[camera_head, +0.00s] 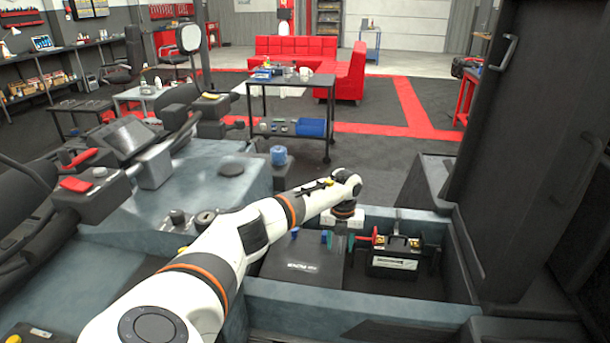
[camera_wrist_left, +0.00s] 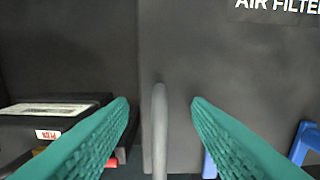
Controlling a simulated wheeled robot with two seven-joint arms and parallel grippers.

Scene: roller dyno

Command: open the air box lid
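The air box (camera_head: 300,268) is a dark box with white lettering on its lid, low in the engine bay in the head view. The lid lies flat and looks shut. In the left wrist view the lid (camera_wrist_left: 225,70) shows part of an "AIR FILTER" label. A blue clip (camera_head: 323,236) shows at its far edge; blue clips also show in the wrist view (camera_wrist_left: 304,142). My left gripper (camera_head: 338,243) is at the box's right edge. In the wrist view its teal fingers (camera_wrist_left: 160,112) are open on either side of a grey bar (camera_wrist_left: 160,130), with gaps. My right gripper is not in view.
A black battery (camera_head: 395,257) with a red clamp (camera_head: 368,238) stands just right of the left gripper. The bay's blue-grey rim (camera_head: 360,302) runs in front. A tall dark panel (camera_head: 535,150) stands at the right. A dark table (camera_head: 290,82) stands further back.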

